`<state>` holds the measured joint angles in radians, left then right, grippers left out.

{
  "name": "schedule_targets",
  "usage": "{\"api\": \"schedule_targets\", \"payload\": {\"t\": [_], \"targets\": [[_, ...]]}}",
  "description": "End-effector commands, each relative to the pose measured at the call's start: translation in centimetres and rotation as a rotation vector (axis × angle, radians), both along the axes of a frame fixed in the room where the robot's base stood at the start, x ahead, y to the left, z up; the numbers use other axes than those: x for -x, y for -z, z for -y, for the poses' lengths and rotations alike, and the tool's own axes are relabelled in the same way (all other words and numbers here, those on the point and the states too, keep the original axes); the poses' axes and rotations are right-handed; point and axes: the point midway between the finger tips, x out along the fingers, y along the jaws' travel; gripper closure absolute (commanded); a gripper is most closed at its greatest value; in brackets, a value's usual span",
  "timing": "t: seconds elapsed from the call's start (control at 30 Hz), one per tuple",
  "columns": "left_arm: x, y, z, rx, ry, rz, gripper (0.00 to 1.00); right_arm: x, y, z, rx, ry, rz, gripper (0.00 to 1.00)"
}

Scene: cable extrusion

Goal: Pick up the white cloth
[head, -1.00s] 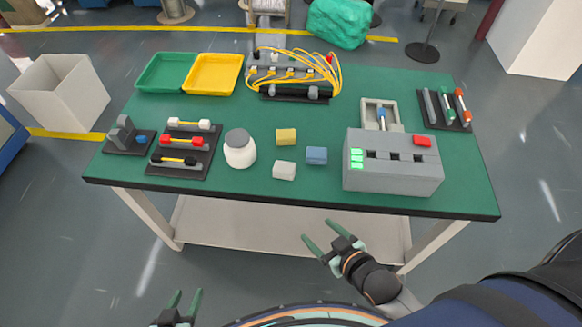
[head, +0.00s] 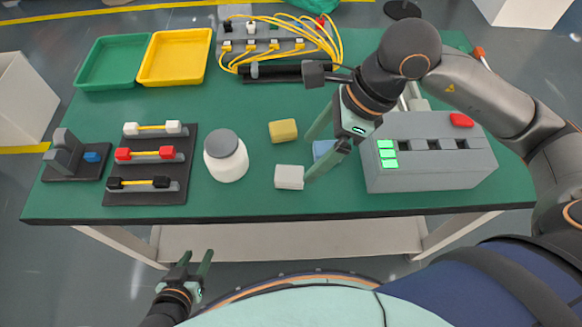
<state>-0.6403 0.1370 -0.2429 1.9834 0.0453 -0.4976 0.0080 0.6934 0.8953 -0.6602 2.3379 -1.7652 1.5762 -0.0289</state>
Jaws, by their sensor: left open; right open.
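The white cloth (head: 289,177) is a small folded block lying on the green table near its front edge. A yellow cloth (head: 283,131) lies behind it and a blue cloth (head: 322,149) lies to its right, partly hidden by my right gripper. My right gripper (head: 312,158) is open and empty above the table. Its green fingers point down and left, with one fingertip close to the right side of the white cloth; I cannot tell whether they touch. My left gripper (head: 198,260) is open and empty in front of the table's front edge.
A white jar (head: 226,158) with a grey lid stands left of the cloths. A grey machine (head: 430,165) with green lights stands to the right. Connector racks (head: 150,195) are at the left, and green (head: 80,75) and yellow trays (head: 145,70) at the back.

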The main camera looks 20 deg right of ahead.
Motion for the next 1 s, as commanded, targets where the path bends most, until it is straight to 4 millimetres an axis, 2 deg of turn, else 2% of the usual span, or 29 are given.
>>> {"api": "schedule_targets", "payload": {"t": [0.03,0.13,0.4,0.67,1.0], "targets": [[0.1,0.3,0.0,-0.001,0.002,-0.003,0.50,-0.4,0.2,0.8,0.041,0.005,0.026,0.10],[0.1,0.4,0.0,-0.001,0.002,-0.005,0.50,-0.8,1.0,1.3,0.077,0.011,0.042,0.10],[0.0,0.6,0.0,-0.003,0.003,-0.004,0.50,-1.6,5.4,-0.5,0.075,0.012,0.040,0.10],[-0.2,0.5,0.0,-0.002,0.003,0.001,0.50,-2.0,7.3,-1.3,0.073,0.012,0.042,0.10],[-0.3,0.5,0.0,-0.002,0.004,0.004,0.50,-3.3,11.3,-2.7,0.073,0.012,0.041,0.10]]}}
